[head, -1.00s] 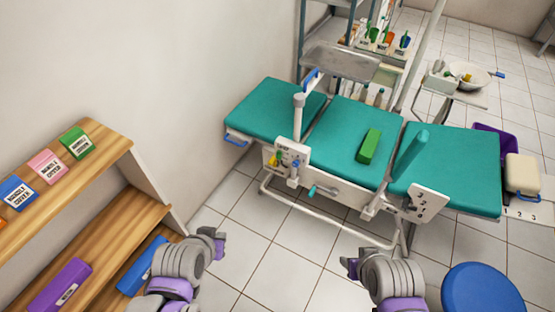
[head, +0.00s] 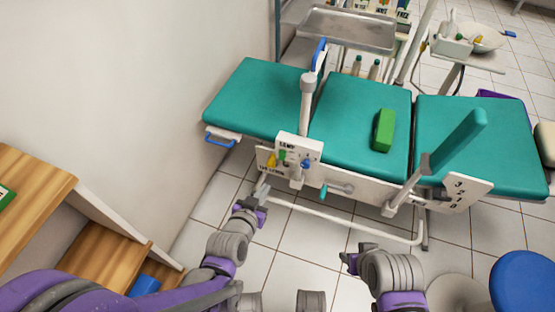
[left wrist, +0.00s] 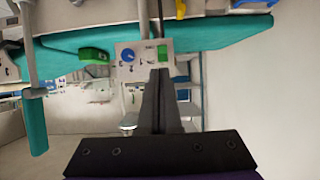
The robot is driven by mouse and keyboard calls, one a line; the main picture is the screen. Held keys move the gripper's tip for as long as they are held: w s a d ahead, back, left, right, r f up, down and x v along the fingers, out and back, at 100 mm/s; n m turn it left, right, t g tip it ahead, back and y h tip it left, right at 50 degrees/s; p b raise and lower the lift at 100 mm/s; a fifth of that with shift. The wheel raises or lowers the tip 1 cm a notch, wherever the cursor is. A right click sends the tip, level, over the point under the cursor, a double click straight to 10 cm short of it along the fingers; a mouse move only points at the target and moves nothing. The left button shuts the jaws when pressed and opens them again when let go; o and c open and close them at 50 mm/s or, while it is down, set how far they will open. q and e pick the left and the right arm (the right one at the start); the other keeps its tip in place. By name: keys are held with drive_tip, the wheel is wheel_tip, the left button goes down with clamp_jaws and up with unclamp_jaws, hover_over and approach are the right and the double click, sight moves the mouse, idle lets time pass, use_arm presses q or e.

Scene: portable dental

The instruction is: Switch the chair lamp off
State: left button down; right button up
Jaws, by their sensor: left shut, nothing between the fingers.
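A white control panel (head: 299,149) marked "LAMP" is fixed to the near side of the teal dental chair (head: 350,108). It carries a small green switch (head: 283,155), a blue knob (head: 306,164) and a yellow part (head: 271,160). My left gripper (head: 264,186) is shut and empty, just below and in front of the panel. In the left wrist view, the shut fingers (left wrist: 160,78) point at the panel (left wrist: 143,70), close to the green switch (left wrist: 163,53), with the blue knob (left wrist: 128,55) beside it. Contact cannot be told. My right gripper (head: 350,262) is at the lower middle, away from the chair.
A white post (head: 307,95) rises behind the panel. A teal-tipped lever (head: 323,191) sticks out below it. A wooden shelf (head: 35,190) stands at left, and a blue stool (head: 525,282) at lower right. Tiled floor lies open before the chair.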

sight(282, 155)
use_arm(q)
drive_tip(key=shift+x, duration=0.75)
use_arm(e)
drive_tip(key=shift+w+a+f, duration=0.2)
drive_tip(key=shift+w+f, duration=0.15)
drive_tip(key=shift+f, duration=0.05)
use_arm(q)
drive_tip(key=shift+s+f, duration=0.1)
drive_tip(key=shift+s, duration=0.05)
use_arm(e)
drive_tip(key=shift+s, duration=0.1)
use_arm(q)
drive_tip(key=b+x, duration=0.2)
drive_tip(key=x, duration=1.2)
drive_tip(key=shift+b, duration=0.3)
use_arm(e)
drive_tip(key=x, duration=0.2)
drive_tip(key=shift+s+f, duration=0.15)
drive_tip(key=shift+f, duration=0.25)
use_arm(q)
drive_tip(key=shift+w, duration=0.2)
use_arm(e)
drive_tip(key=shift+f, duration=0.1)
